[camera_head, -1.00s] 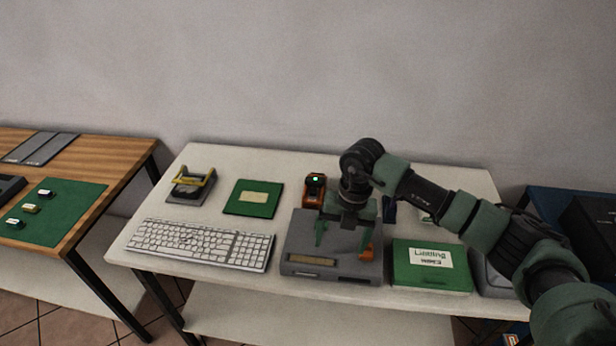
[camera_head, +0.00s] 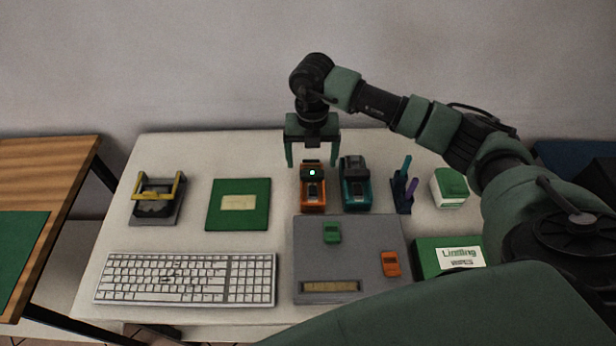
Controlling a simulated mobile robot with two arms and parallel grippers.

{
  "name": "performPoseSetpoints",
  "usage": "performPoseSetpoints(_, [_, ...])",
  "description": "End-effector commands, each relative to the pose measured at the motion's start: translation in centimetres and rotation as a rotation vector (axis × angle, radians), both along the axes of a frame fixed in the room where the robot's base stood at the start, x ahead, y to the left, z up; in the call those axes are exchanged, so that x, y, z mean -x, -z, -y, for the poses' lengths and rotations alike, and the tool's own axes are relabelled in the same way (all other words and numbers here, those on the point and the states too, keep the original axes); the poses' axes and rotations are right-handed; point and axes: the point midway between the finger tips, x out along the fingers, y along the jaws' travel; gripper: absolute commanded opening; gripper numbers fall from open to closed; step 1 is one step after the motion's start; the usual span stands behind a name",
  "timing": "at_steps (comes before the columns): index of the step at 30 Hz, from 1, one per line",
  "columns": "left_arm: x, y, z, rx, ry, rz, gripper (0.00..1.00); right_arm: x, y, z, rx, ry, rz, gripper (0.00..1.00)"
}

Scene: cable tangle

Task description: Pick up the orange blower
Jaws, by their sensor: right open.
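An orange device with a black top and a lit green light (camera_head: 313,193) stands on the white table, behind the grey flat box. A smaller orange piece (camera_head: 390,263) lies on the right of that box; I cannot tell for certain which of the two is called the blower. My right gripper (camera_head: 312,164) is open and empty, fingers pointing down. In the picture its fingers frame the top of the orange device from both sides; the height gap is hard to judge. My left gripper is not in view.
A teal device (camera_head: 356,187) stands close to the right of the orange one. The grey box (camera_head: 350,260) carries a green piece (camera_head: 331,232). A pen holder (camera_head: 403,195), green pad (camera_head: 238,204), keyboard (camera_head: 185,279) and yellow-handled tool (camera_head: 156,196) stand around. Bare table lies left of the orange device.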

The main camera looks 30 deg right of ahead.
Motion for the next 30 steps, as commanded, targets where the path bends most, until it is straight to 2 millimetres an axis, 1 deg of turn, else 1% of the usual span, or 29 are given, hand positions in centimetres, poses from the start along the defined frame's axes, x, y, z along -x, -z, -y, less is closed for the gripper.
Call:
performPoseSetpoints(5, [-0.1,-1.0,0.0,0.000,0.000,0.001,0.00,0.2,1.9,0.0,0.001,0.001,-0.005,0.84])
performPoseSetpoints(10, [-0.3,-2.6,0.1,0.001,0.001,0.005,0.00,0.4,4.3,0.0,0.001,0.001,-0.006,0.84])
performPoseSetpoints(13, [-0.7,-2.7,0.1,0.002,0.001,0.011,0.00,0.3,5.8,-0.1,0.000,0.000,-0.004,0.84])
performPoseSetpoints(16, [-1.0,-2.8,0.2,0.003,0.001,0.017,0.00,0.3,6.5,0.0,0.000,-0.001,-0.001,0.84])
performPoseSetpoints(22, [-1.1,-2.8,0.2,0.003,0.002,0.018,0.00,0.2,6.7,0.0,0.001,-0.001,0.000,0.84])
performPoseSetpoints(23, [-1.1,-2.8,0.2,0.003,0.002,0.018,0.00,0.2,6.7,0.0,0.001,-0.001,0.000,0.81])
performPoseSetpoints(24, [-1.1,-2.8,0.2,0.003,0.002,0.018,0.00,0.3,6.7,0.0,0.001,-0.001,0.000,0.70])
performPoseSetpoints(26, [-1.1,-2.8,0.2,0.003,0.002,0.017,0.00,0.3,6.7,0.0,0.001,-0.001,0.000,0.53])
performPoseSetpoints(27, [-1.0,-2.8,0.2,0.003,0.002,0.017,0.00,0.3,6.7,0.0,0.001,-0.001,0.000,0.42])
performPoseSetpoints(29, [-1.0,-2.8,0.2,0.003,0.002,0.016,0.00,0.2,6.7,0.0,0.001,0.000,0.000,0.25])
performPoseSetpoints(30, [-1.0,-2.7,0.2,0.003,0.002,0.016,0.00,0.2,6.7,0.0,0.001,0.000,0.000,0.14])
